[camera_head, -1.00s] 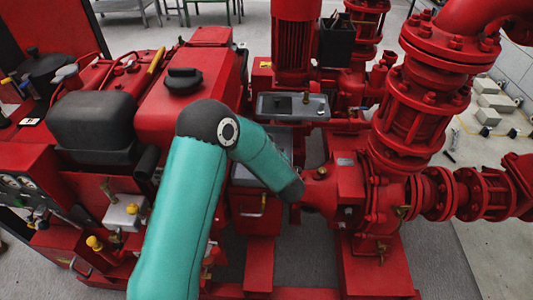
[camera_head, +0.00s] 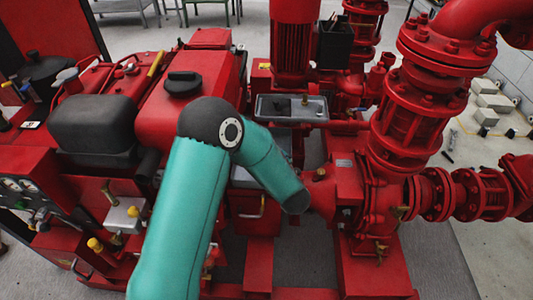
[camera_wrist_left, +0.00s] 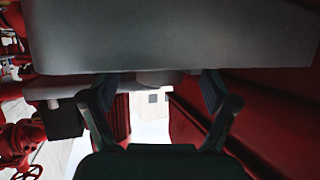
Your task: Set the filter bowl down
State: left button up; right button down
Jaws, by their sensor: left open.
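My left arm reaches across the pumpset in the head view, but its gripper is hidden there beyond the wrist. In the left wrist view my left gripper (camera_wrist_left: 158,88) is open, with its two dark fingers apart. A small rounded grey piece (camera_wrist_left: 156,77) shows between the fingertips, below a large grey tray-like body (camera_wrist_left: 170,40). I cannot tell whether this piece is the filter bowl or whether the fingers touch it. A grey tray (camera_head: 268,115) with a small brass-coloured part (camera_head: 304,100) stands behind my forearm. My right gripper is not in view.
A red engine tank with a black cap (camera_head: 183,83) stands left of the grey tray. A red flanged pipe column (camera_head: 415,110) and the pump casing (camera_head: 355,195) stand close on the right. A red wall (camera_wrist_left: 225,125) runs close along the right in the wrist view.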

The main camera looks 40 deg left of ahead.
pick_arm(q)
jog(key=p+v, duration=0.1)
jog(key=v, duration=0.7)
jog(key=shift+r+p, duration=0.1)
jog(key=shift+p, duration=0.2)
